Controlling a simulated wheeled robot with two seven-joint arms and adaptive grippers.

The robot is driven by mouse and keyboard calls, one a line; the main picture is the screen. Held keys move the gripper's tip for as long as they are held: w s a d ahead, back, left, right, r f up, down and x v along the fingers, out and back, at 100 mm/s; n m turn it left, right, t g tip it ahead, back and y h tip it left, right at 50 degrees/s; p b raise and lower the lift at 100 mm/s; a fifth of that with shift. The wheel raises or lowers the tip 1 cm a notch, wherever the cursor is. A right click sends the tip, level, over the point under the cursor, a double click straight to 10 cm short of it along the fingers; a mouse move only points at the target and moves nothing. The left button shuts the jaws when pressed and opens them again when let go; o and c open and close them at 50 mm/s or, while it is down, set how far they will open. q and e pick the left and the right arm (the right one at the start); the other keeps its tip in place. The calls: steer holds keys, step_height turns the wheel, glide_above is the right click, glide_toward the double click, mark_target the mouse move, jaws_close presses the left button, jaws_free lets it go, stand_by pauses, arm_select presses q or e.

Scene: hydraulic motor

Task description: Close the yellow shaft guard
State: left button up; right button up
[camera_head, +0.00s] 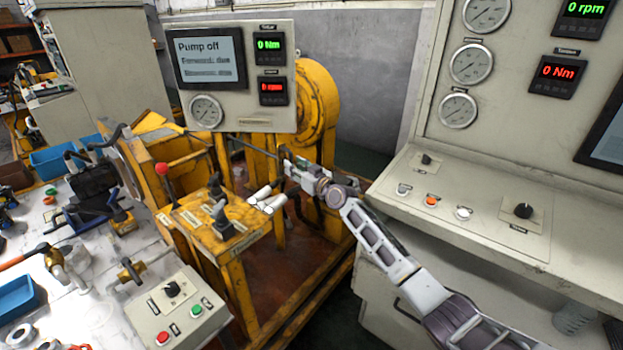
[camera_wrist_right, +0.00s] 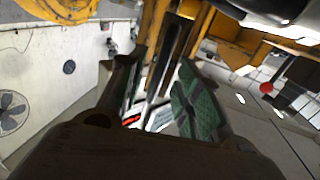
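A large rounded yellow housing (camera_head: 320,100) stands behind the grey display panel, which hides part of it. It may be the yellow shaft guard, but I cannot tell whether it is open or closed. My right gripper (camera_head: 264,199) is over the yellow frame, in front of and below the housing, and apart from it. In the right wrist view its two fingers (camera_wrist_right: 160,95) stand apart with nothing held between them. A curved yellow part (camera_wrist_right: 60,8) shows at the top left of that view. My left gripper is not in view.
A yellow lever stand (camera_head: 212,225) with a red-knobbed lever (camera_head: 163,169) is left of my right gripper. The display panel (camera_head: 235,75) hangs above. A grey control console (camera_head: 480,215) bounds the right side. A cluttered bench with a button box (camera_head: 178,308) is at left.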

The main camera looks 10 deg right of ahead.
steer(key=v, duration=0.8)
steer(key=shift+s, duration=0.35)
steer(key=shift+d, duration=0.15)
